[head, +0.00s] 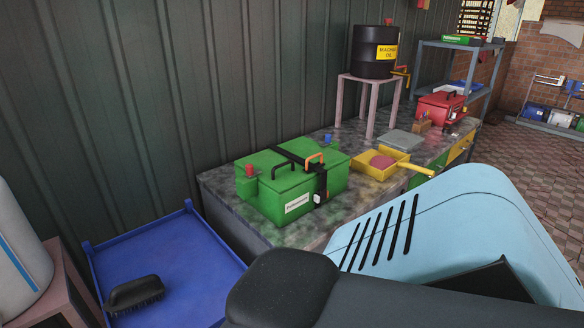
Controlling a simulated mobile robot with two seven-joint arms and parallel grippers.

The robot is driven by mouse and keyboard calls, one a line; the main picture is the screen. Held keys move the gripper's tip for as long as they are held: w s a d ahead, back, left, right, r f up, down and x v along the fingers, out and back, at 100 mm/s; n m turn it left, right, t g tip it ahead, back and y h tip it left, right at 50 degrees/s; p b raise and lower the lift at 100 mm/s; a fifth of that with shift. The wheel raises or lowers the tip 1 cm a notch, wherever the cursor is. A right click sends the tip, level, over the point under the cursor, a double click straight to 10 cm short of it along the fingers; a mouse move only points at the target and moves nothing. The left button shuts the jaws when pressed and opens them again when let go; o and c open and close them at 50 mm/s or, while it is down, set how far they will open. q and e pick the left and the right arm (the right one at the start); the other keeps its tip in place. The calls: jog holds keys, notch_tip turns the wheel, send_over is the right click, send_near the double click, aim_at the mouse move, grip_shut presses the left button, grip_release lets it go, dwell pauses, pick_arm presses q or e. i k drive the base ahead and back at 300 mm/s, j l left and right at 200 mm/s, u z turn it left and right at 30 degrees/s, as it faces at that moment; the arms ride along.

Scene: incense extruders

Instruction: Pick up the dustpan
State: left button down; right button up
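A yellow dustpan (365,167) lies on the long stained workbench (225,196), right of a green battery-like box. Its yellow handle points to the right, towards the bench's front edge. A dull pink lump or disc (382,162) shows in its pan. Neither of my grippers shows in the head view. Large links of my own body fill the lower right and hide part of the bench front.
The green box (325,182) with an orange handle stands left of the dustpan. Behind it are a grey flat plate (403,139), a red toolbox (440,108) and a black oil drum (375,67) on a stand. A blue tray (185,250) holds a black brush (134,294). Floor is clear at right.

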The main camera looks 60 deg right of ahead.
aim_at(381, 165)
jog(key=l+z, duration=0.1)
jog(key=z, duration=0.25)
jog(key=l+z, duration=0.1)
jog(key=z, duration=0.25)
jog(key=l+z, duration=0.1)
jog(key=z, duration=0.25)
jog(key=i+l+z, duration=0.15)
jog(key=l+z, duration=0.2)
jog(key=i+l+z, duration=0.2)
jog(key=l+z, duration=0.2)
jog(key=i+l+z, duration=0.1)
jog(key=i+l, duration=0.2)
jog(key=l, duration=0.15)
jog(key=i+l+z, duration=0.1)
jog(key=i+l, duration=0.25)
jog(key=l, duration=0.1)
